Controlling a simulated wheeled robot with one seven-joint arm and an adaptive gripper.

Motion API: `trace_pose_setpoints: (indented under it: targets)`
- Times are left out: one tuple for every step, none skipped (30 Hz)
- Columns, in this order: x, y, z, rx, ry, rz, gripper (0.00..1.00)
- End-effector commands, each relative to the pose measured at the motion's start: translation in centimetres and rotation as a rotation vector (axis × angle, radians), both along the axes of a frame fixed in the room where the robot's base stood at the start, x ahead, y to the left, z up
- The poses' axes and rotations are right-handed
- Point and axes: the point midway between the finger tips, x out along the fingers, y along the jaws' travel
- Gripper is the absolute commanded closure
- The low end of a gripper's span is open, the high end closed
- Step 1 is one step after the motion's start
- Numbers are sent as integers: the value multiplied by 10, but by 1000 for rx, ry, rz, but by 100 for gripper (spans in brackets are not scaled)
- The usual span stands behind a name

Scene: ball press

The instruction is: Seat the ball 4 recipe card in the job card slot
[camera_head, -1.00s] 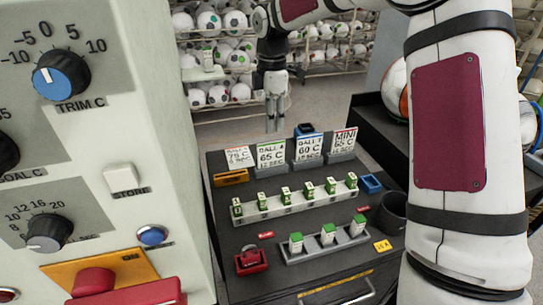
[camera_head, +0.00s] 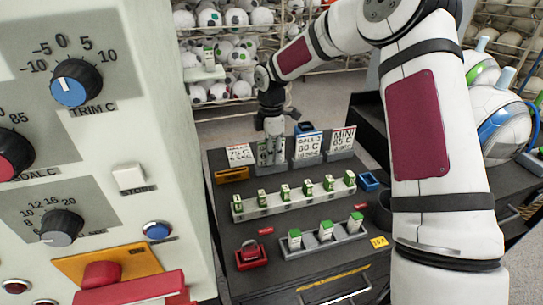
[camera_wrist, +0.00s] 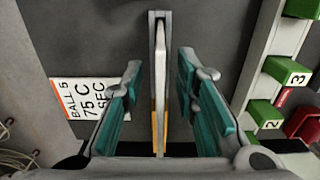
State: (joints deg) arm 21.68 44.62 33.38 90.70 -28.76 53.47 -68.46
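The ball 4 recipe card (camera_head: 266,153) stands in its grey holder in the back row of cards. My gripper (camera_head: 273,134) is just above it and covers part of its face. In the wrist view my gripper (camera_wrist: 159,68) is open, its teal-padded fingers on either side of the thin, edge-on card (camera_wrist: 159,100), with a gap on both sides. No label on that edge can be read. An orange slotted block (camera_head: 232,175) lies at the left of the bench; I cannot tell whether it is the job card slot.
The ball 5 card (camera_head: 239,153) is close on the left, and the ball 3 card (camera_head: 308,146) and mini card (camera_head: 342,140) are on the right. A rack of several green-topped pieces (camera_head: 295,198) is in front. The control panel (camera_head: 130,130) fills the left.

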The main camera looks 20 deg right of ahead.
Motion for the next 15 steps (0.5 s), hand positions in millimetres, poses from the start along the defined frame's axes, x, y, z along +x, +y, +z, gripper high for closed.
trace_pose_setpoints:
  targets:
    - [0,0,-1,0,0,0,72]
    - [0,0,-1,0,0,0,72]
    - [0,0,-1,0,0,0,72]
    - [0,0,-1,0,0,0,72]
    - [0,0,-1,0,0,0,72]
    - [0,0,0,0,0,0,75]
    - [0,0,-1,0,0,0,82]
    - [0,0,0,0,0,0,88]
    - [0,0,0,0,0,0,97]
    - [0,0,0,0,0,0,100]
    - [0,0,0,0,0,0,100]
    - [0,0,0,0,0,0,100]
    - [0,0,0,0,0,0,100]
    - [0,0,0,0,0,0,100]
    - [0,0,0,0,0,0,100]
